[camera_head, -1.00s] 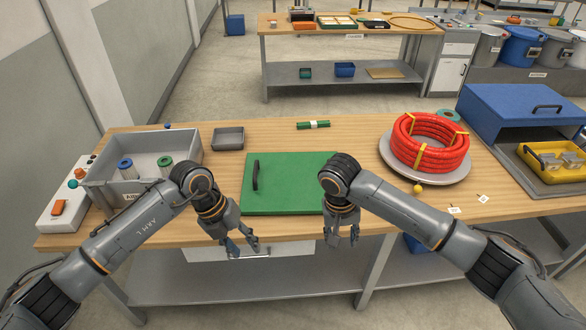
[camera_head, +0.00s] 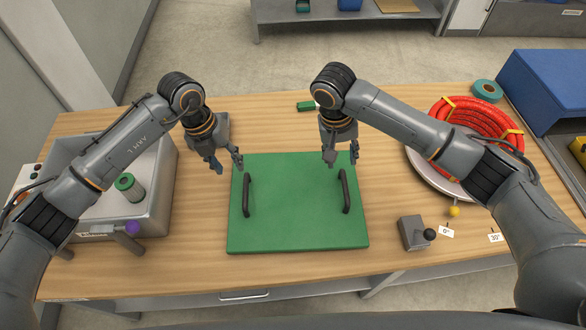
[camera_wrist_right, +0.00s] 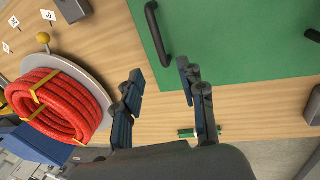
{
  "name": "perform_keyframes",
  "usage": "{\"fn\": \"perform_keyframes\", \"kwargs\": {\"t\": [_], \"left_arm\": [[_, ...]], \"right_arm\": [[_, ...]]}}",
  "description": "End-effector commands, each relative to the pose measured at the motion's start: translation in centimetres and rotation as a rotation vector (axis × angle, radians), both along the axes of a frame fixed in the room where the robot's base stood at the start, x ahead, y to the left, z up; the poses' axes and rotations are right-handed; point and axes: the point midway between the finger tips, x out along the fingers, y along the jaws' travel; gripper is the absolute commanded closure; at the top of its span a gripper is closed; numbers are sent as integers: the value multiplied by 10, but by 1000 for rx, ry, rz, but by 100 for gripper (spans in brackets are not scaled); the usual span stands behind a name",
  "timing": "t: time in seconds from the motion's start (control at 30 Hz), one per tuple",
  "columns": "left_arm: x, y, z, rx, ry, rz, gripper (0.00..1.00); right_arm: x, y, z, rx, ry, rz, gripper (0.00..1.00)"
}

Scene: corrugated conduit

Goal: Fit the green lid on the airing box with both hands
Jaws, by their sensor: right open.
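The green lid (camera_head: 297,205) lies flat on the wooden table, with two dark upright handles, the left handle (camera_head: 247,194) and the right handle (camera_head: 345,191). The grey airing box (camera_head: 161,190) stands open at the left, partly hidden behind my left arm. My left gripper (camera_head: 228,164) is open and empty near the lid's far left corner. My right gripper (camera_head: 342,158) is open and empty over the lid's far edge, beyond the right handle. In the right wrist view its spread fingers (camera_wrist_right: 161,76) show with nothing between them, and the right handle (camera_wrist_right: 157,35) lies ahead of them.
A spool with a green top (camera_head: 129,187) stands in the box. Red conduit (camera_head: 477,128) is coiled on a grey disc at right. A small grey block with a black knob (camera_head: 413,233) sits right of the lid. Bare table surrounds the lid.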

Motion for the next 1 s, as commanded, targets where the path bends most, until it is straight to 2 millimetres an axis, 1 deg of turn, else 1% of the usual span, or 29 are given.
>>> {"fn": "perform_keyframes", "kwargs": {"t": [0.4,0.57,0.67,0.77,1.0], "left_arm": [[0,0,0,0,1,0,60],[-1,-2,-8,-1,3,0,60],[-1,-4,-21,0,4,1,60],[-2,-8,-39,0,5,0,60],[-3,-17,-86,0,5,1,60]], "right_arm": [[0,0,0,0,1,1,60],[-1,-2,-8,0,2,0,60],[-1,-5,-21,-1,3,-1,60],[-1,-8,-39,-2,3,-1,60],[-2,-18,-86,-2,4,-2,60]]}}
